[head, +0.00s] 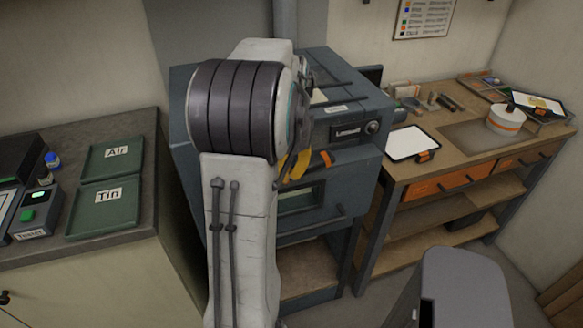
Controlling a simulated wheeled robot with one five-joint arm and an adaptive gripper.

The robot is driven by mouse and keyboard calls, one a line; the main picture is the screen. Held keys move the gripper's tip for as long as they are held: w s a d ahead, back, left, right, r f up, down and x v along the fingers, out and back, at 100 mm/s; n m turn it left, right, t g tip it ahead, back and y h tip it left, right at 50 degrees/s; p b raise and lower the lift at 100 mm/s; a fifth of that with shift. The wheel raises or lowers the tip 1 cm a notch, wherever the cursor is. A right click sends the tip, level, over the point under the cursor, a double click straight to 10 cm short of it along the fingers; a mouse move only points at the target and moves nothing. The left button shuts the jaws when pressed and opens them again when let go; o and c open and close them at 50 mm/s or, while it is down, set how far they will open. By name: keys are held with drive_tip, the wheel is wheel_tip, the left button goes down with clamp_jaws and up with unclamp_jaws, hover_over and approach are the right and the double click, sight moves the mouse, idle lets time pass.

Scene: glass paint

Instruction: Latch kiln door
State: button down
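The kiln (352,113) is a blue-grey cabinet in the middle of the head view, with a control panel and knob on its upper front. Its door (340,190), with a small window (298,201), is on the front below the panel and is partly hidden by my arm. An orange piece (327,158) shows at the door's upper edge; I cannot tell whether it is the latch. Yellow parts just left of it look like part of my gripper (296,164), close to the kiln front. Its fingertips are mostly hidden behind my arm, so its opening and any contact are unclear.
A left counter (135,245) holds green trays labelled Air (111,158) and Tin (104,208), and a tester (38,212). A wooden workbench (440,165) with a white panel (407,143) and a round white container (506,120) stands close to the kiln's right.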

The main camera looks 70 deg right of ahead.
drive_tip(key=shift+f+b, duration=1.05)
drive_tip(key=shift+f, duration=0.7)
drive_tip(key=shift+s, duration=0.1)
